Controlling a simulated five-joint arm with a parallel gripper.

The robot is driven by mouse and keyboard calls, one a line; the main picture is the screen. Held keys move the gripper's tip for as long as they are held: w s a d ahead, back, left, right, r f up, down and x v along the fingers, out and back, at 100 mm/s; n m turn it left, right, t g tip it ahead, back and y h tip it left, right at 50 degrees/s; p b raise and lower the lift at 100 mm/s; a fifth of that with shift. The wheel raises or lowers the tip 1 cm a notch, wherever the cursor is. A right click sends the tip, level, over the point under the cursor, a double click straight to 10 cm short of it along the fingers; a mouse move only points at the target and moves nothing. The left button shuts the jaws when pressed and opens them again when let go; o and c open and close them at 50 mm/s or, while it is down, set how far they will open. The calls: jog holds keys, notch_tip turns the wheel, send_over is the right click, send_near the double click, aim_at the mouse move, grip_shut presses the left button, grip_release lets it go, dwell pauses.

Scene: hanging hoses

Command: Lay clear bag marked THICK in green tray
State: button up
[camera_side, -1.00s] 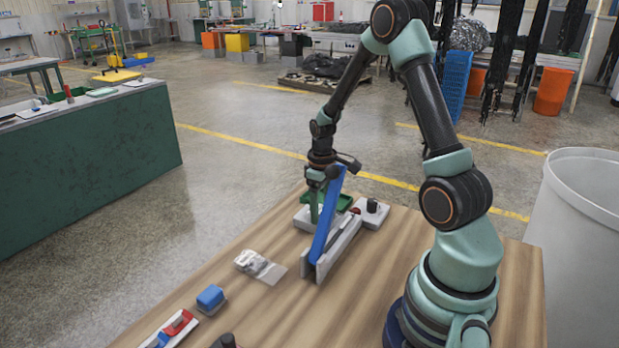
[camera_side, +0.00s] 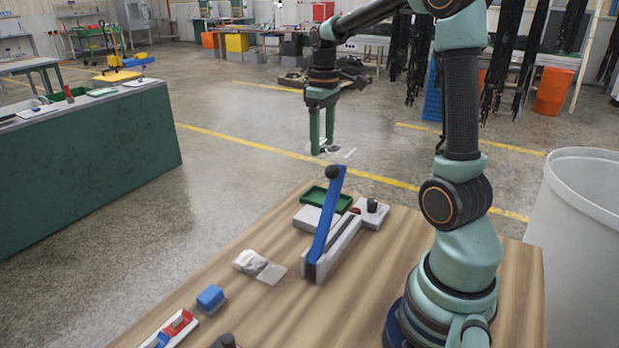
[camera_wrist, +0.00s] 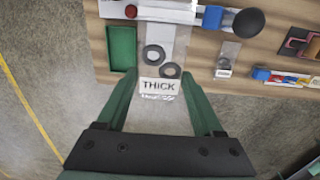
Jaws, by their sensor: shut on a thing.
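The clear bag marked THICK (camera_wrist: 158,87) is held between the fingers of my gripper (camera_wrist: 160,103). Two dark rings show inside the bag, and its label faces the wrist camera. In the side view my gripper (camera_side: 322,150) is high above the far end of the table, with thin pale bits of the bag at its fingertips. The green tray (camera_side: 327,197) lies empty below, at the table's far edge. In the wrist view the tray (camera_wrist: 122,48) is left of the bag, and the bag is not in it.
A blue lever (camera_side: 327,215) with a black knob rises from a grey press near the tray. Another clear bag (camera_side: 260,266) lies on the table, nearer the side camera. A blue block (camera_side: 210,297) is also there.

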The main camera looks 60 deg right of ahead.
jog(key=shift+a+r, duration=0.1)
jog(key=shift+r, duration=0.25)
jog(key=w+a+r+m, duration=0.2)
jog(key=a+r, duration=0.1)
jog(key=a, duration=0.6)
jog(key=w+a+r+m, duration=0.1)
jog(key=w+a+r, duration=0.25)
jog(key=a, duration=0.65)
jog(key=s+d+f+n, duration=0.1)
jog(key=s+d+f, duration=0.1)
jog(key=d, duration=0.4)
jog(key=s+d+f+n, duration=0.1)
jog(key=d+f, duration=0.1)
jog(key=d, duration=0.5)
jog(key=s+d+f+n, duration=0.1)
jog(key=s+d+f, duration=0.1)
jog(key=d, duration=0.4)
jog(key=shift+s+d+f, duration=0.1)
jog(key=shift+s+d, duration=0.05)
jog(key=shift+s, duration=0.15)
notch_tip(320, 180, down, 20)
jog(key=shift+r, duration=0.2)
jog(key=shift+f, duration=0.2)
